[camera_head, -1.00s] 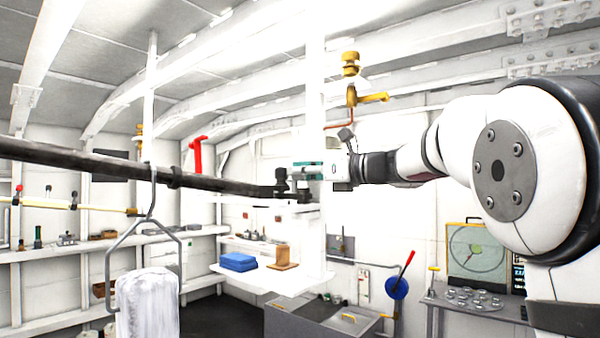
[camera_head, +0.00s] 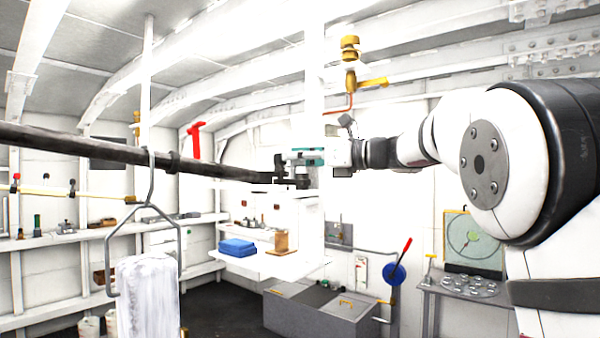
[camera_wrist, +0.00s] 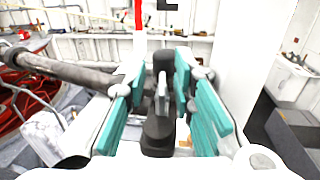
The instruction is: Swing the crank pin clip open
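A long dark bar (camera_head: 90,150) comes in from the left and ends near my gripper. The dark grey crank pin clip (camera_head: 279,167) seems to be the upright piece at the bar's end. In the wrist view, a dark block (camera_wrist: 160,132) with a lighter grey upright tab (camera_wrist: 163,92) stands between my fingers. My gripper (camera_head: 298,160) reaches in from the right with teal finger pads. In the wrist view my gripper (camera_wrist: 163,108) is open, its pads on both sides of the tab with gaps visible. I cannot tell whether either pad touches the clip.
A wire hanger (camera_head: 150,210) with a white towel (camera_head: 150,300) hangs from the bar. A white shelf behind and below carries a blue stack (camera_head: 237,247) and a wooden block (camera_head: 281,242). A brass tap (camera_head: 351,80) is above.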

